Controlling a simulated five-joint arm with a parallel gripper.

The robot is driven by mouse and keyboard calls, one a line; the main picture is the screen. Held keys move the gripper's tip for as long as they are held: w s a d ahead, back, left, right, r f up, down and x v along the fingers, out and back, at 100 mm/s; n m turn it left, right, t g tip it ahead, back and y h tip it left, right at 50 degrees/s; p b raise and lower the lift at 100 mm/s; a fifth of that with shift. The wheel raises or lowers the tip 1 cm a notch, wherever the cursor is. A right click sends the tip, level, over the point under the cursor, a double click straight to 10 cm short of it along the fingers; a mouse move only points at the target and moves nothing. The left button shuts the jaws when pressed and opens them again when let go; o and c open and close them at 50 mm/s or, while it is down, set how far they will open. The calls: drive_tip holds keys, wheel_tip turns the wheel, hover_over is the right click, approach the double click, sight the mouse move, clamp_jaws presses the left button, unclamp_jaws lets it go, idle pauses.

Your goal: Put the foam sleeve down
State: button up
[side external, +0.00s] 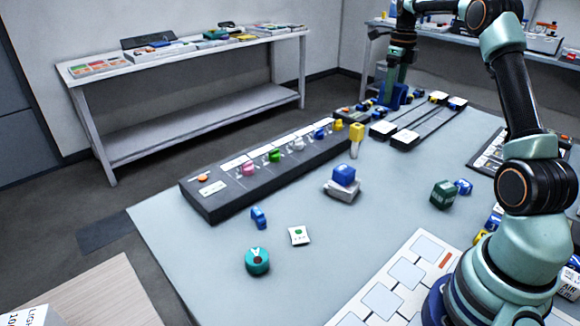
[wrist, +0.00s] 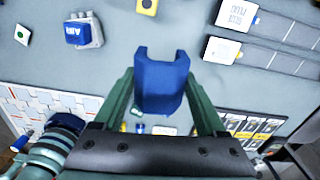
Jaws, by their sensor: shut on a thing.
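My gripper (side external: 394,82) points downward over the far part of the table in the side external view. It is shut on the blue foam sleeve (wrist: 160,85), which sits between both fingers in the wrist view. The sleeve has a notched, U-shaped upper edge in that view. In the side external view the blue sleeve (side external: 393,97) shows small below the gripper, beside the dark rails. I cannot tell whether its lower end touches the table.
A dark strip with coloured plugs (side external: 265,165) lies to the left. White-topped modules on dark rails (side external: 405,133) are close to my gripper. A blue block on a grey base (side external: 342,183) stands mid-table. A green block (side external: 443,194) is to the right. Bare table lies between them.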

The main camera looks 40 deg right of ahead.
sight(405, 93)
drive_tip(key=shift+s+d+f+m, duration=0.25)
drive_tip(key=shift+s+d, duration=0.35)
drive_tip(key=shift+s+d+f+m, duration=0.25)
drive_tip(key=shift+s+d, duration=0.3)
drive_tip(key=shift+d, duration=0.05)
wheel_tip(405, 93, down, 14)
drive_tip(key=shift+f, duration=2.55)
drive_tip(key=o, duration=1.2)
drive_tip(key=shift+f, duration=0.1)
drive_tip(key=shift+o, duration=0.2)
